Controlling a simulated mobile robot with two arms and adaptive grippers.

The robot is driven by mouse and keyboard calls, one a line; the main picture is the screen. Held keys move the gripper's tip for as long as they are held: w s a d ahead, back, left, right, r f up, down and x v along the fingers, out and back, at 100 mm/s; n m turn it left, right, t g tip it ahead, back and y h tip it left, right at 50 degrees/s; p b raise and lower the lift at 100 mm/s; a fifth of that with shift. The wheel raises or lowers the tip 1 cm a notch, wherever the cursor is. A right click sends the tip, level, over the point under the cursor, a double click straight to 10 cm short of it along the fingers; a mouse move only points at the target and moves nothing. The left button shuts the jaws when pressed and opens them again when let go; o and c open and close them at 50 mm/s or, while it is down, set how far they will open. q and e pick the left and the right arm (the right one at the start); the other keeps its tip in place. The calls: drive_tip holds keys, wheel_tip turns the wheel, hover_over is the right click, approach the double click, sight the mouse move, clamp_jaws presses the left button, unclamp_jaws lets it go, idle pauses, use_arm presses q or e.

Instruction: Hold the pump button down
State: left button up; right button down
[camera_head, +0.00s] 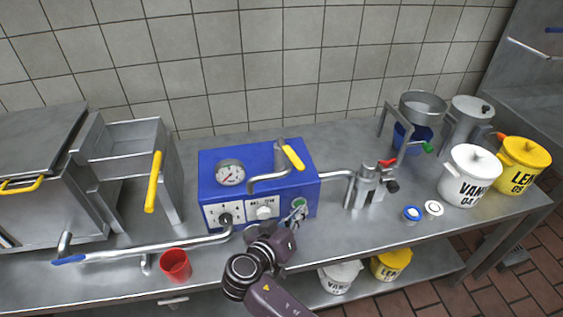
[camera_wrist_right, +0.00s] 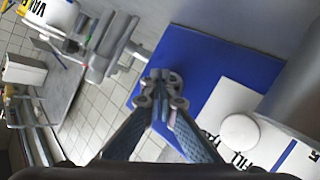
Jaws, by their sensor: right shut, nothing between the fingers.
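In the right wrist view the shut fingertips (camera_wrist_right: 162,92) are in front of the blue box (camera_wrist_right: 215,65) and cover the button. The white knob (camera_wrist_right: 240,132) shows beside them. I cannot tell whether the button is pressed in. My left gripper is out of view.
A red cup (camera_head: 175,266) stands near the front edge, beside a long steel pipe (camera_head: 150,247). A pipe leads right from the box to a steel valve fitting (camera_head: 368,187). White (camera_head: 469,178) and yellow (camera_head: 523,165) pots stand far right. Two small lids lie before them.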

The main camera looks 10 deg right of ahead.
drive_tip(key=shift+s, duration=0.8)
drive_tip(key=shift+s+d+p, duration=0.15)
drive_tip(key=shift+s+p, duration=0.8)
drive_tip(key=shift+s, duration=1.55)
